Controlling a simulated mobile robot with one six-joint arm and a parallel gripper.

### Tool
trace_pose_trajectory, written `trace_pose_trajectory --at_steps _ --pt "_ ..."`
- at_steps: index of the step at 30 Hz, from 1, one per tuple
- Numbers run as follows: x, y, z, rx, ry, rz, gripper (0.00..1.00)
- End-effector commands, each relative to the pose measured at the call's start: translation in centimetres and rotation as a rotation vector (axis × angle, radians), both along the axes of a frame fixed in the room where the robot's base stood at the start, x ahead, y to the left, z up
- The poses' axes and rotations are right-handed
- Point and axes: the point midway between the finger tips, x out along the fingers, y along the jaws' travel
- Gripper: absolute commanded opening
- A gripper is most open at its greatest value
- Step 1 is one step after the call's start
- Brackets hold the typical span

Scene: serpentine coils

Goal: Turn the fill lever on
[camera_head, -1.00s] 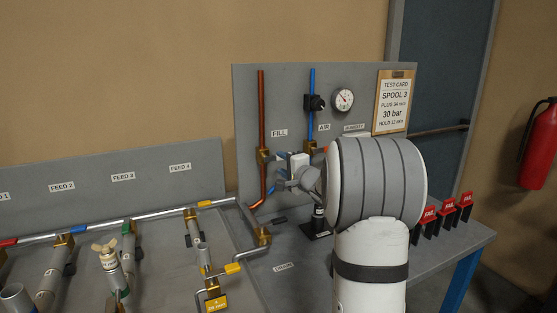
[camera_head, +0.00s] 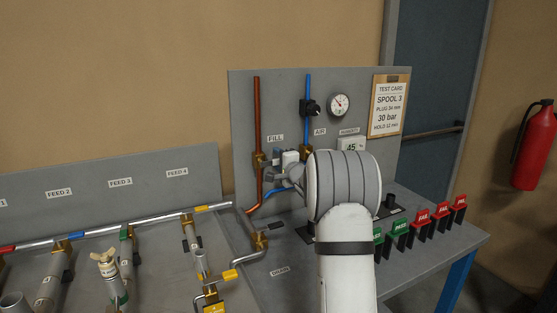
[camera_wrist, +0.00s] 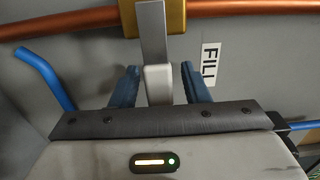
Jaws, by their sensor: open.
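The fill valve (camera_head: 259,160) is a brass body on the copper pipe (camera_head: 257,110), under the FILL label (camera_head: 276,138). In the wrist view its grey lever (camera_wrist: 153,35) lies across the copper pipe (camera_wrist: 240,8) and reaches from the brass body (camera_wrist: 184,18) toward my gripper (camera_wrist: 160,85). My gripper is open, with one blue finger on each side of the lever's pale end; gaps show on both sides. In the head view my gripper (camera_head: 288,168) is just right of the fill valve, and my wrist hides part of the area.
The blue air pipe (camera_head: 308,95) and its black knob (camera_head: 313,108) stand right of the fill pipe. A gauge (camera_head: 338,104) and a humidity display (camera_head: 352,144) are on the panel. Red and green tags (camera_head: 420,222) line the bench's right side. A blue hose (camera_wrist: 45,78) is at left in the wrist view.

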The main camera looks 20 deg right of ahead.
Motion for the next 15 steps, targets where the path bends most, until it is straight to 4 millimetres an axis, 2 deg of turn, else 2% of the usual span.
trace_pose_trajectory --at_steps 2,15 --pt "-0.01 0.03 -0.01 0.0 0.0 0.001 0.42" --pt "-0.01 0.11 -0.02 0.0 0.0 0.002 0.06"
